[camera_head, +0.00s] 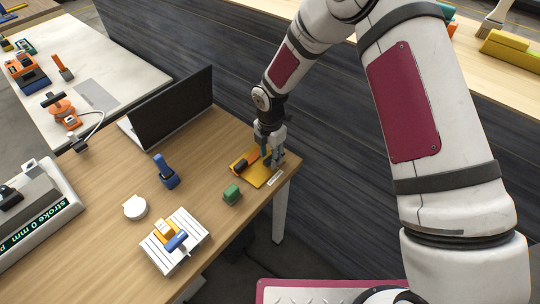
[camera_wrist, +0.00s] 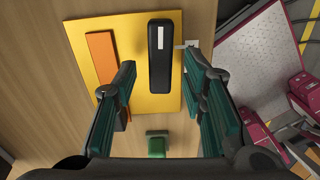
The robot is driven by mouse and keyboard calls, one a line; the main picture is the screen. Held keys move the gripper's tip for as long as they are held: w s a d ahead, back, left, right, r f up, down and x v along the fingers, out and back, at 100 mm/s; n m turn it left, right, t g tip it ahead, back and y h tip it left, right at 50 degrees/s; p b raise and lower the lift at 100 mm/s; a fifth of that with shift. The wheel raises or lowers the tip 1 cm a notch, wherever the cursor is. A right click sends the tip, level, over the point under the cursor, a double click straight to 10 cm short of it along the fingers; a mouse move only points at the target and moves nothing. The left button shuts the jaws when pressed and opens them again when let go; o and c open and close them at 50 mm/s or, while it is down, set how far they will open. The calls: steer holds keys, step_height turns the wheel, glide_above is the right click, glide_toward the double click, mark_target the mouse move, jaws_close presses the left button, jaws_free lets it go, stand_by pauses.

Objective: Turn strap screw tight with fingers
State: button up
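My gripper (camera_head: 271,158) is over a yellow plate (camera_head: 263,182) near the right corner of the wooden table. In the wrist view, my gripper (camera_wrist: 158,66) is open, with its two teal-padded fingers apart and nothing between the pads. The yellow plate (camera_wrist: 138,50) below carries an orange bar (camera_wrist: 101,55) and a black block (camera_wrist: 160,55) with a white label. I cannot make out a strap screw in either view. A white ribbed block (camera_head: 158,257) with a yellow piece (camera_head: 165,230) and a blue piece (camera_head: 176,241) on it stands at the table's front.
A small green block (camera_head: 231,194) sits beside the yellow plate. A blue tool (camera_head: 166,171), a white round piece (camera_head: 135,207) and a laptop (camera_head: 172,108) stand farther left. A unit with a "stroke 0 mm" display (camera_head: 38,222) is at the left edge. Bare tabletop lies between them.

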steer(key=shift+f, duration=0.2)
jaws_close()
